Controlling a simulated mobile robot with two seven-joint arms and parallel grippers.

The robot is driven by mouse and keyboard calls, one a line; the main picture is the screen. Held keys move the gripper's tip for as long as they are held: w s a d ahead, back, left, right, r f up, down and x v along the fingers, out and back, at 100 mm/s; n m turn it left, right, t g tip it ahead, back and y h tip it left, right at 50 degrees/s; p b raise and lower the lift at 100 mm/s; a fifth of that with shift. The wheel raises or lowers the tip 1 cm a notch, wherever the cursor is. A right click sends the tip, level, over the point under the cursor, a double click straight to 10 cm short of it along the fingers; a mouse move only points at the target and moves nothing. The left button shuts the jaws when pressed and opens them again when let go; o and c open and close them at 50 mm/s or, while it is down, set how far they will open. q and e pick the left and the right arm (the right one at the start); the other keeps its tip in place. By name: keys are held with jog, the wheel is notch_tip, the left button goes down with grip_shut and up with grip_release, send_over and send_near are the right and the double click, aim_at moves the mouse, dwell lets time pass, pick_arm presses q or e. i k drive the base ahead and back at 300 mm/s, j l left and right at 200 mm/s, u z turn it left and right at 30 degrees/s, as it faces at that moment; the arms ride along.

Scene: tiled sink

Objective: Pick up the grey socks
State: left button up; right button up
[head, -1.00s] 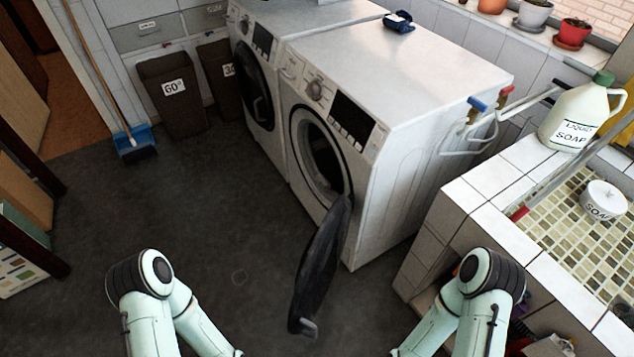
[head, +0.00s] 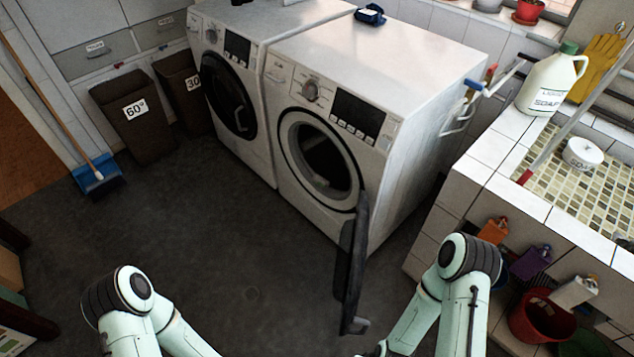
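No grey socks can be made out for sure. A small dark blue folded bundle (head: 370,15) lies on top of the nearer washing machine (head: 385,55), at its back edge; I cannot tell what it is. This machine's round door (head: 350,265) stands open, and its drum (head: 325,160) is dark inside, with no contents visible. My two pale green arms come in at the bottom, left and right of the open door. Both grippers are out of sight past the lower edge.
A second washing machine (head: 230,100) stands shut on the left. Two brown bins (head: 140,135) and a blue dustpan (head: 98,178) are farther left. The tiled sink counter (head: 490,185) stands at right, with a red bucket (head: 540,318) beneath. The dark floor (head: 220,240) before the machines is clear.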

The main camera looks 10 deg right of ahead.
aim_at(317, 178)
jog(key=i+j+z, duration=0.2)
jog(key=j, duration=0.35)
jog(key=j+z, duration=0.2)
jog(key=j, duration=0.3)
jog(key=i+j+z, duration=0.3)
jog(key=j, duration=0.35)
jog(key=i+j+z, duration=0.1)
jog(key=j, duration=0.3)
jog(key=i+j+z, duration=0.2)
jog(key=i+j, duration=0.25)
jog(key=i+j+z, duration=0.2)
jog(key=i+j, duration=0.45)
jog(key=i, duration=0.15)
jog(key=i+j+z, duration=0.1)
jog(key=i+j, duration=0.2)
jog(key=i, duration=0.1)
